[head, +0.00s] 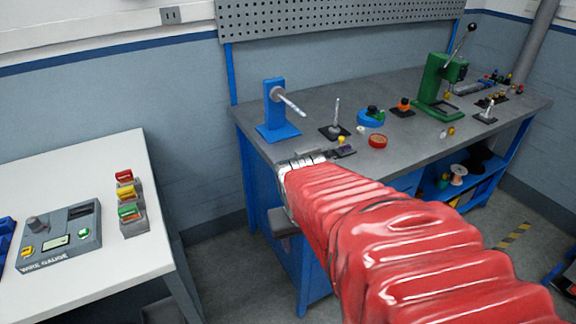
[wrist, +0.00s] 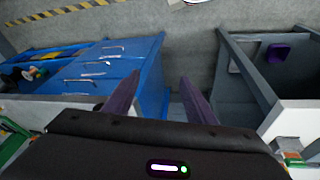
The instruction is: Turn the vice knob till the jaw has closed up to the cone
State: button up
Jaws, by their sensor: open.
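I cannot pick out the vice, its knob or the cone for sure. A small dark device (head: 343,150) with a yellow top stands near the front edge of the grey bench (head: 215,75), just beyond my wrist. My wrist and red-sleeved arm hide part of that area. My gripper (wrist: 159,78) shows in the wrist view as two dark purple fingers spread apart, with nothing between them. It points down towards the gap between the two tables, away from the bench top things.
A blue post stand (head: 275,112) with a metal rod and a green press (head: 438,82) stand on the bench. A white table (head: 85,170) at left holds a wire gauge box (head: 60,235). A blue drawer cabinet (wrist: 110,75) is beside my fingers.

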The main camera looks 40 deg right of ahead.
jog(key=s+d+f+t+h, duration=0.1)
jog(key=s+d+f, duration=0.3)
jog(key=d+f, duration=0.4)
jog(key=s+d+f+t+h, duration=0.15)
jog(key=s+d+f, duration=0.3)
jog(key=d, duration=0.55)
jog(key=s+d+f+t+h, duration=0.15)
jog(key=s+d+f, duration=0.25)
jog(key=d+f, duration=0.4)
jog(key=w+a+r+n+t+y, duration=0.1)
jog(key=w+a+r+t, duration=0.2)
jog(key=r, duration=0.4)
jog(key=w+a+r+n+t+y, duration=0.1)
jog(key=w+a+r+t, duration=0.2)
jog(key=w+r+t, duration=0.2)
jog(key=r+t, duration=0.2)
jog(key=t, duration=0.1)
jog(key=shift+n+y, duration=0.3)
jog(key=shift+n, duration=0.1)
jog(key=shift+w, duration=0.3)
jog(key=shift+r+x, duration=0.2)
jog(key=shift+x, duration=6.55)
